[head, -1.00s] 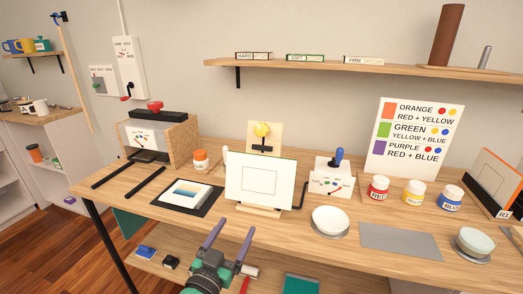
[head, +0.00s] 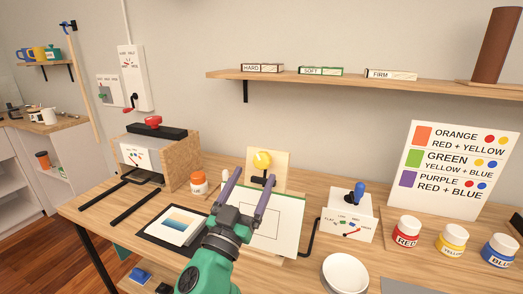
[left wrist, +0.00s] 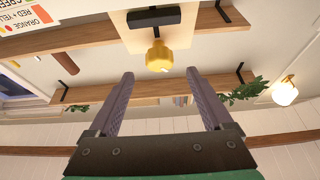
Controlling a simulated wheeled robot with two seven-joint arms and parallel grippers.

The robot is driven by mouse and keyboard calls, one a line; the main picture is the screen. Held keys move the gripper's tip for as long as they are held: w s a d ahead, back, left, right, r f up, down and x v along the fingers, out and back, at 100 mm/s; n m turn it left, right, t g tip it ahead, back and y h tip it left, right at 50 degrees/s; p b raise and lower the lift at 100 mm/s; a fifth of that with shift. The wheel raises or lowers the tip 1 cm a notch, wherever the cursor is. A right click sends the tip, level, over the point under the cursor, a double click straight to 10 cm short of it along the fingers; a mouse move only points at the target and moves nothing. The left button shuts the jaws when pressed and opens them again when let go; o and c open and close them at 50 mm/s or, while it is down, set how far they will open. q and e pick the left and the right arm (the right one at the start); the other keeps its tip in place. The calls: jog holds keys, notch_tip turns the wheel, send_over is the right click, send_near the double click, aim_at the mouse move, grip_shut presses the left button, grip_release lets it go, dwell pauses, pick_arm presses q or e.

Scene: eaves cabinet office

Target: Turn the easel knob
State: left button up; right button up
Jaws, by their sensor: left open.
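The easel knob (head: 262,159) is yellow and sits on a light wooden board (head: 281,158) at the back of the table, above a white canvas (head: 277,226). It also shows in the left wrist view (left wrist: 159,58), beyond the fingertips and near the middle. My left gripper (head: 249,184) is open and empty, in front of the canvas and just below and left of the knob. The fingers point up toward the knob, one on each side of it in the left wrist view, and do not touch it. My right gripper is out of view.
A dial box with a blue lever (head: 349,224) stands right of the canvas. A glue jar (head: 198,183) and a press (head: 155,150) stand left. A white bowl (head: 345,273) and paint jars (head: 451,237) are at the right. A shelf (head: 330,81) runs above.

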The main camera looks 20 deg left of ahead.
aim_at(259, 161)
pick_arm(q)
jog(key=p+x, duration=0.1)
jog(key=x, duration=0.4)
jog(key=shift+w+r, duration=0.15)
jog(key=shift+r, duration=0.05)
jog(key=shift+w, duration=0.3)
grip_shut()
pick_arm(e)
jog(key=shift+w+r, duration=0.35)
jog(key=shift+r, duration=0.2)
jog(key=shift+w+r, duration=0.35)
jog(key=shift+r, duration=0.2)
